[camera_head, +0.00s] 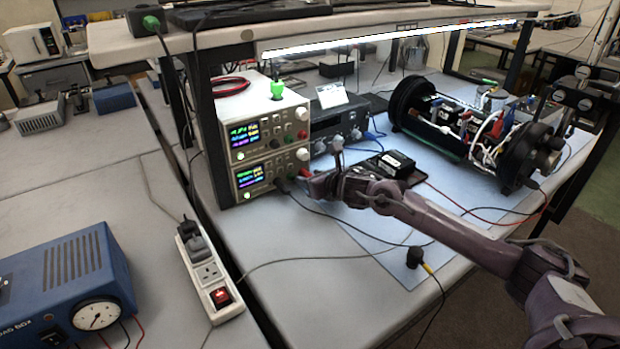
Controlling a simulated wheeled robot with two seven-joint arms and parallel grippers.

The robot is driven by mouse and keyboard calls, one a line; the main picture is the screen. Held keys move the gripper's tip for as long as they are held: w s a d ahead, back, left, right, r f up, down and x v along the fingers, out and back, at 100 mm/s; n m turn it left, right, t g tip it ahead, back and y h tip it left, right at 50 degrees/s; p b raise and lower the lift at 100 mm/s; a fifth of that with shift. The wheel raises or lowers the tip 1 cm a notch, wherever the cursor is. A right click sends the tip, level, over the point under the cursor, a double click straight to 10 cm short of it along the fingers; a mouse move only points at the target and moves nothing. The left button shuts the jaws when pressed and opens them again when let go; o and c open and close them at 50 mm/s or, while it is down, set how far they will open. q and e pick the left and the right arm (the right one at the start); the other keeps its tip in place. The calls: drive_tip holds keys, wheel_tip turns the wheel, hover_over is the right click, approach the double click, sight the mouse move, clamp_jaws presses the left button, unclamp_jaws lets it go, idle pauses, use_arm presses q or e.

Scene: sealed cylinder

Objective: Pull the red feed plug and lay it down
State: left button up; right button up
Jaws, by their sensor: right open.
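The stacked bench power supplies (243,142) stand on the bench under the shelf. A small red spot, seemingly the red feed plug (305,172), shows at the lower unit's front panel, partly hidden by my gripper. A black plug (281,185) with a dark cable sits beside it at the panel's lower edge. My right gripper (318,170) is open in front of the lower unit's right side, with its fingers close to the red spot. I cannot tell whether they touch it. My left gripper is out of view.
The sealed cylinder (410,98) lies open-sided on the blue mat (385,243). A black box (392,163) lies behind my right arm. A black plug (414,256) lies at the front mat edge. A power strip (207,270) and blue load box (62,285) are left.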

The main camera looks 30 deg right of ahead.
drive_tip(key=shift+c, duration=0.2)
clamp_jaws()
idle(0.3)
drive_tip(key=shift+s+d+p, duration=0.2)
drive_tip(key=shift+s+p, duration=0.05)
drive_tip(key=shift+s, duration=1.25)
drive_tip(key=shift+s+d+p, duration=0.2)
drive_tip(key=shift+s, duration=1.25)
